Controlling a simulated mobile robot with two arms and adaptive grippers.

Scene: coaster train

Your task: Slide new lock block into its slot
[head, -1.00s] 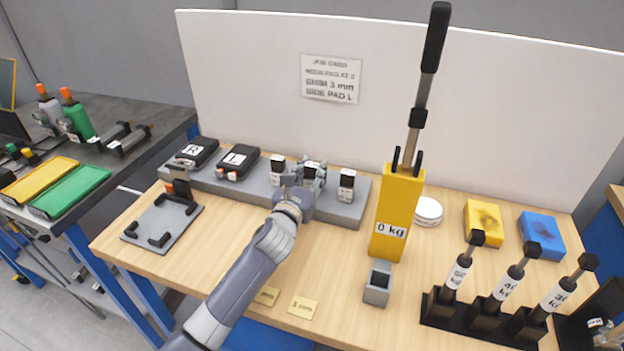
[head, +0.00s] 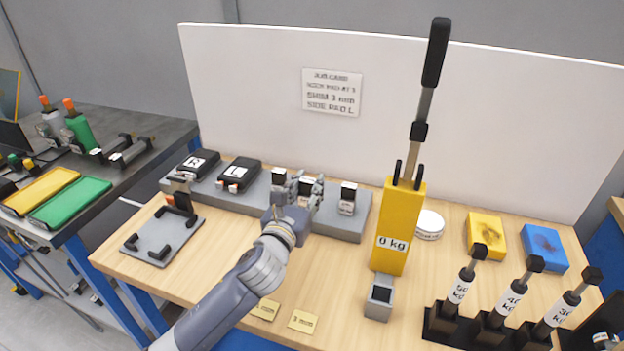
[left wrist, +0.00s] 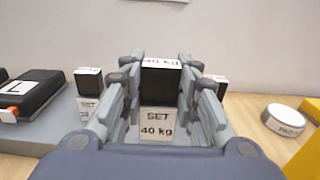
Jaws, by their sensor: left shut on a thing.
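My left gripper (head: 304,191) reaches over the grey shelf (head: 334,225) at the back of the bench. It is shut on the middle block (head: 308,183). In the left wrist view the fingers flank this block (left wrist: 157,122), which has a black upper part and a white label reading "SET 40 kg". Whether it touches the shelf cannot be told. A similar block (head: 278,178) stands to its left, and another (head: 347,198) to its right. My right gripper does not show. No slot can be clearly picked out as the block's own.
A yellow "0 kg" stand (head: 392,242) with a tall lever and a small grey open box (head: 380,297) stands right of the shelf. Black pads R (head: 199,163) and L (head: 239,175) lie on the shelf's left end. A grey plate (head: 160,240) lies at left. Labelled plungers (head: 511,297) stand front right.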

